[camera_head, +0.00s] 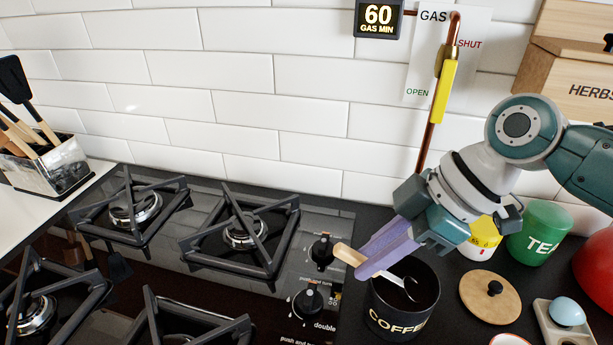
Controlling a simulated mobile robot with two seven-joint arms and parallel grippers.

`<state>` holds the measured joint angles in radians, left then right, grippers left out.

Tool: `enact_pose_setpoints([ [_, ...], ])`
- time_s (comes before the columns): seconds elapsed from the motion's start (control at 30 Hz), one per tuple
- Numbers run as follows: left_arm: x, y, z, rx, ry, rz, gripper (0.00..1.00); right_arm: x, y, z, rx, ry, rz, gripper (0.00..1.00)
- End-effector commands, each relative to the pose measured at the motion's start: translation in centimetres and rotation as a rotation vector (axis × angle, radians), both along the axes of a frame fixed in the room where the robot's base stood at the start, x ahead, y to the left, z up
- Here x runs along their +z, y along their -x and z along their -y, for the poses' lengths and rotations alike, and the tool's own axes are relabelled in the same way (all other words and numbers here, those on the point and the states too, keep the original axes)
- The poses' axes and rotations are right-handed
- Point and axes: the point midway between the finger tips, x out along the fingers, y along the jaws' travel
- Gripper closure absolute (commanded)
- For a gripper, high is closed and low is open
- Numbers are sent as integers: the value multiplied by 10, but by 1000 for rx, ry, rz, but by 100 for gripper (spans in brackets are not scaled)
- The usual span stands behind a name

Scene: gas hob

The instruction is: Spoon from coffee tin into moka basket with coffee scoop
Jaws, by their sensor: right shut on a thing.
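The dark coffee tin (385,322), lettered COFFEE, stands open on the counter right of the hob. My right gripper (378,258), with pale purple fingers, is shut on the coffee scoop (347,255). The scoop's light wooden end sticks out to the left of the fingers. Its metal part reaches down into the tin's mouth. The scoop's bowl is dark or shaded inside the tin, and I cannot tell what it holds. I cannot make out the moka basket. My left gripper is not in view.
A round wooden lid (489,300) lies right of the tin. Behind stand a yellow and white container (481,240) and a green tea tin (540,233). A tray (560,335) holds a pale blue egg-like thing. The hob's grates (240,240) and knobs (322,250) lie left.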

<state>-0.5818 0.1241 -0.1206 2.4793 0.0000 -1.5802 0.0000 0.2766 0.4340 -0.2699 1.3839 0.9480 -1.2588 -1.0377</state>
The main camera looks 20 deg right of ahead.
Motion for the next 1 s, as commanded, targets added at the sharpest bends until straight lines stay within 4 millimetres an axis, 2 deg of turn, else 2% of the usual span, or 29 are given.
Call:
enact_pose_setpoints([
  [0.03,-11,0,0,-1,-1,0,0,-11,1,1,0,0,0,100],
  [0.17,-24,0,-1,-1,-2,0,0,-25,3,5,-1,2,-1,100],
  [0.2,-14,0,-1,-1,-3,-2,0,-15,4,9,-1,4,-1,100],
  [0.27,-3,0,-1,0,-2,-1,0,-5,3,7,2,21,-9,100],
  [0.4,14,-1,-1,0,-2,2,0,4,0,0,3,82,-38,100],
  [0.8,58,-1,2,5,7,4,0,37,-10,-21,2,272,-130,100],
  [1.0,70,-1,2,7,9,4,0,50,-13,-26,1,326,-157,100],
])
